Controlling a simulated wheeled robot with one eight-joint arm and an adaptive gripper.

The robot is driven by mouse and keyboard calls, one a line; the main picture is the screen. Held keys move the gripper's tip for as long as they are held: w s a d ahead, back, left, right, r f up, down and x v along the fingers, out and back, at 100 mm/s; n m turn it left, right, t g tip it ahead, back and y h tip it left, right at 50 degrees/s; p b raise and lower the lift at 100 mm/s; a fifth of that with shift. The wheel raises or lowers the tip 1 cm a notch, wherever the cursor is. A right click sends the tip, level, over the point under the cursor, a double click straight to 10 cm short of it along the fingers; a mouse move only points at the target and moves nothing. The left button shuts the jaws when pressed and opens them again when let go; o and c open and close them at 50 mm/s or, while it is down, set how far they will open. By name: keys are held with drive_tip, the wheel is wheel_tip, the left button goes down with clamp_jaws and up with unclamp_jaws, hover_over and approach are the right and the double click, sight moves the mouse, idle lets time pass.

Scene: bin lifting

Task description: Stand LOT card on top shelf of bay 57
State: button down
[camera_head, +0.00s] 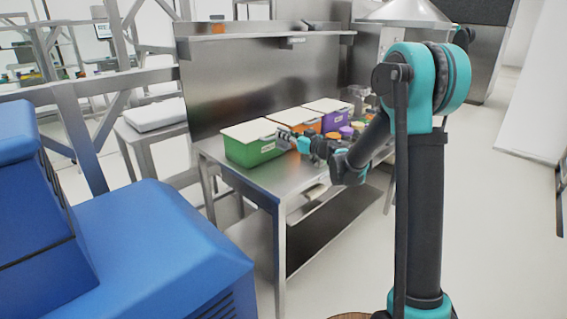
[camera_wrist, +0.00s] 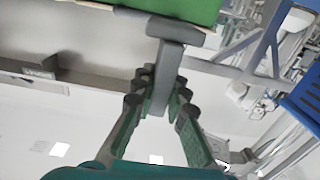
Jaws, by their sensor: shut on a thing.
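My gripper (camera_head: 285,136) is at the front right edge of a green bin (camera_head: 250,153) with a pale lid, on a steel table. In the wrist view my gripper (camera_wrist: 160,88) is shut on the stem of a grey T-shaped handle (camera_wrist: 170,65). The handle's crossbar lies against the green bin (camera_wrist: 190,8); whether it is fixed to it I cannot tell. A steel wall shelf (camera_head: 255,38) hangs above the table. It carries a small label (camera_head: 293,40), too small to read. I cannot make out a LOT card or a bay number.
An orange bin (camera_head: 290,122) and a purple bin (camera_head: 330,112), both pale-lidded, stand beside the green one. Several coloured round items (camera_head: 346,131) lie to their right. A small orange thing (camera_head: 218,28) is on the shelf. A blue machine (camera_head: 150,240) fills the lower left.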

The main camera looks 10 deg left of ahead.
wheel_tip(320, 180, down, 12)
drive_tip(key=shift+r, duration=0.2)
idle(0.4)
drive_tip(key=c, duration=1.5)
unclamp_jaws()
drive_tip(key=shift+f, duration=0.15)
drive_tip(key=shift+c, duration=0.2)
